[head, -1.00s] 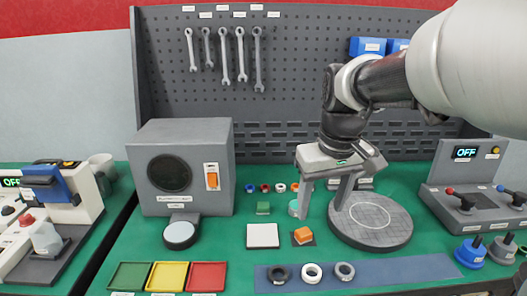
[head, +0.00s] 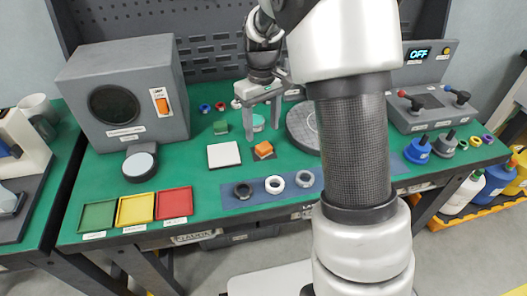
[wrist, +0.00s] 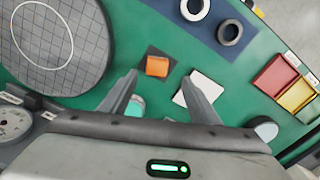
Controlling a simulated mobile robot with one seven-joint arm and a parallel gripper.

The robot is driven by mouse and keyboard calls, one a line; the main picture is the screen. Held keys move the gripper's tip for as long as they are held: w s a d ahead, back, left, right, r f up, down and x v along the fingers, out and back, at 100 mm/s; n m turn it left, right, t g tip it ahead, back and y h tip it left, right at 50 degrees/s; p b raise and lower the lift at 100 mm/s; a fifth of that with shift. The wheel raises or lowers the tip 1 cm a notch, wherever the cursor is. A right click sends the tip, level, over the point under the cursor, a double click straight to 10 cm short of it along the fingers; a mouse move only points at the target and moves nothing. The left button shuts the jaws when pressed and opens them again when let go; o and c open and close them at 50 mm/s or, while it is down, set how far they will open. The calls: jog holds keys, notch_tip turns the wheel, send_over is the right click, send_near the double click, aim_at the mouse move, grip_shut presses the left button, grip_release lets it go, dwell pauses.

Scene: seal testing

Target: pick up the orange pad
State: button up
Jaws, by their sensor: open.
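The orange pad (head: 264,148) is a small orange block lying on a dark square base on the green bench top. It also shows in the wrist view (wrist: 157,66), ahead of the fingertips and between their lines. My gripper (head: 260,118) is open and empty, above the bench and just behind the pad in the head view. In the wrist view, my gripper (wrist: 160,80) has its two fingers spread apart, with the pad a little beyond them and not touching.
A white square plate (head: 224,155) lies left of the pad. A round grey disc (head: 300,125) stands to its right, partly hidden by my arm. Rings lie on a blue strip (head: 230,195) in front.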

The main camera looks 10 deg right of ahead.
aim_at(265, 147)
jog(key=shift+f, duration=0.85)
jog(key=f, duration=0.1)
jog(key=f+b, duration=0.1)
jog(key=f, duration=0.1)
jog(key=d+f, duration=0.1)
jog(key=shift+s+f+b, duration=0.3)
jog(key=shift+b, duration=0.05)
jog(key=shift+w+a+f, duration=0.1)
jog(key=shift+f, duration=0.25)
jog(key=c, duration=1.1)
